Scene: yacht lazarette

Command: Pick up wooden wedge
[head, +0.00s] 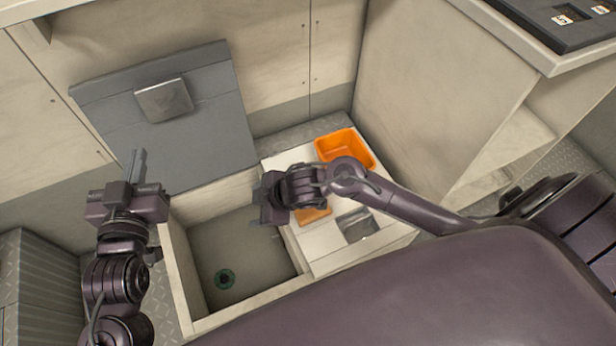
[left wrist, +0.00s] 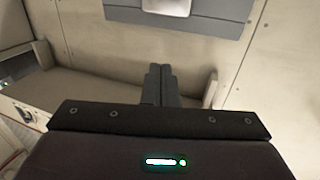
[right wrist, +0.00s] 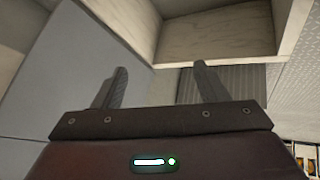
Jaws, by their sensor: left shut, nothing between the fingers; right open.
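I cannot make out a wooden wedge for certain in any view. A small flat orange-tan piece (head: 313,216) lies on the white bench top beside the open well, partly hidden by my right arm; I cannot tell whether it is the wedge. My left gripper (head: 138,168) is shut and empty, left of the well, and its closed fingers also show in the left wrist view (left wrist: 160,84). My right gripper (head: 267,203) is above the well's right edge. In the right wrist view (right wrist: 159,82) its fingers are apart with nothing between them.
An orange bin (head: 345,148) and a grey recessed plate (head: 357,225) are on the white top (head: 335,258). A raised grey lid (head: 200,140) leans behind the well.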

